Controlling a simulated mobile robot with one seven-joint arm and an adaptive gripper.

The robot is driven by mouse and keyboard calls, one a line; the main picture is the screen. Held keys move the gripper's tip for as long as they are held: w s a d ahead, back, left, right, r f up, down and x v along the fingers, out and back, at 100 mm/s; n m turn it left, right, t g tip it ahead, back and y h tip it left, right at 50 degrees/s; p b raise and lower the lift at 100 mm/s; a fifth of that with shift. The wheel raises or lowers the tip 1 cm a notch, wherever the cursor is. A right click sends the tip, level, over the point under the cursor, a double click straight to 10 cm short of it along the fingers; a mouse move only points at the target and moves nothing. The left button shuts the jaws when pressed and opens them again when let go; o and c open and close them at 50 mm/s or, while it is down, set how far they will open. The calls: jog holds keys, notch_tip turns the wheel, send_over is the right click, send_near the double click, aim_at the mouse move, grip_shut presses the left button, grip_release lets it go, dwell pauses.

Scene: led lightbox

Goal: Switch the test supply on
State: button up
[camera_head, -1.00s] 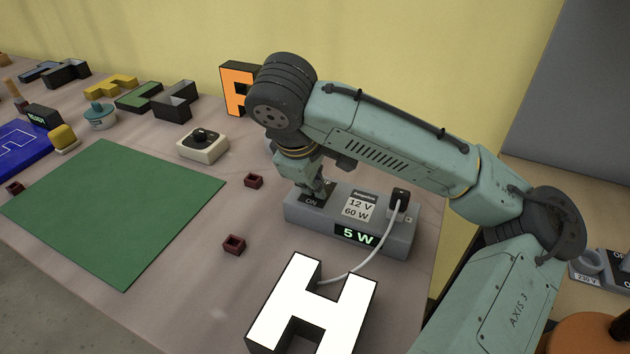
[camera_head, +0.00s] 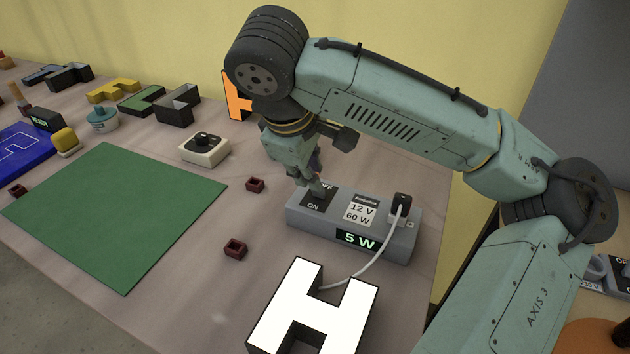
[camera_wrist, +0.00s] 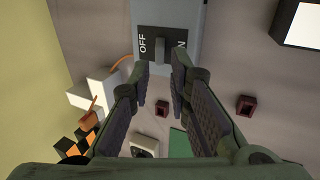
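The test supply (camera_head: 285,215) is a long grey box on the table, with a 12 V 60 W label and a green display reading 5 W. Its black switch plate (camera_head: 318,203) is marked OFF and ON; in the wrist view the grey switch lever (camera_wrist: 160,50) stands between the two words, and its tilt is hard to tell. A cable runs from a black plug (camera_head: 402,203) on the supply to a brightly lit white letter H (camera_head: 335,305). My gripper (camera_head: 317,188) is just above the switch plate. The wrist view shows its fingers (camera_wrist: 162,75) apart and empty, short of the lever.
A white box with a black dial (camera_head: 204,147), an orange letter (camera_head: 238,95) and small dark red blocks (camera_head: 235,248) lie around the supply. A green mat (camera_head: 115,210) covers the table at left.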

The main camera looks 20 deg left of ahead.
jog(key=v, duration=0.5)
jog(key=shift+s+r, duration=0.1)
jog(key=shift+r, duration=0.2)
jog(key=shift+f, duration=0.1)
